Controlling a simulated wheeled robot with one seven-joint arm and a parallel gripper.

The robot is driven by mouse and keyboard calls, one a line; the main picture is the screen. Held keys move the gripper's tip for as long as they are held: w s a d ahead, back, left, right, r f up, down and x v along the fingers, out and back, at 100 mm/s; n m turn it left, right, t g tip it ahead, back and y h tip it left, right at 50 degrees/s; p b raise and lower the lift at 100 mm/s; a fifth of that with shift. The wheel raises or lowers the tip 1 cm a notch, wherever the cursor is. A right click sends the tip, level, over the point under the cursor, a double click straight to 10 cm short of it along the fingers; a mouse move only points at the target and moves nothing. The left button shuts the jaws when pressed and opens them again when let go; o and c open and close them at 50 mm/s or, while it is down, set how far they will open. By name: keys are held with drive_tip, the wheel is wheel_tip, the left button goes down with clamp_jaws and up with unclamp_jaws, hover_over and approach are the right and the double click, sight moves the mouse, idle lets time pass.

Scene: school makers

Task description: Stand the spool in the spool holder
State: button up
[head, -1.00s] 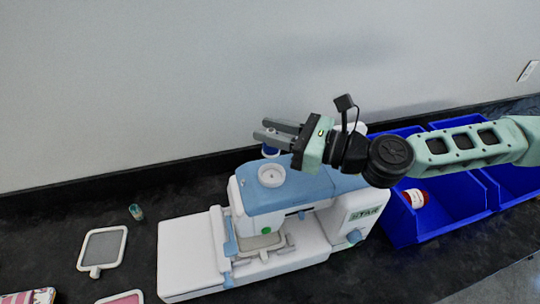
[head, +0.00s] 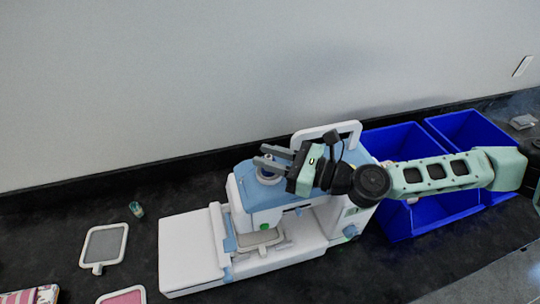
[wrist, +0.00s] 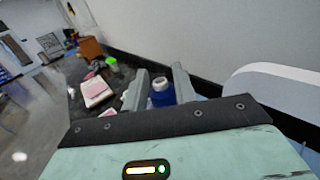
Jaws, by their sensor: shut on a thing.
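The white and blue sewing machine (head: 255,210) stands on the dark counter. The spool holder (head: 268,180) is the round white cup on its top. My gripper (head: 264,158) is over the holder and shut on the spool, which shows between the fingers in the wrist view as a blue body with a white top (wrist: 161,92). In the head view the spool (head: 268,170) is small and partly hidden by the fingers. It looks about upright, at or just above the holder's mouth. I cannot tell whether its lower end is inside.
Blue bins (head: 410,220) stand right of the machine, partly under my arm. The machine's white handle (head: 327,133) rises close behind my gripper. A small green-capped spool (head: 136,209) and a grey framed hoop (head: 103,245) lie to the left. A wall runs behind.

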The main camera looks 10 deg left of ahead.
drive_tip(key=o, duration=0.9)
drive_tip(key=shift+f, duration=0.1)
drive_tip(key=shift+o, duration=0.2)
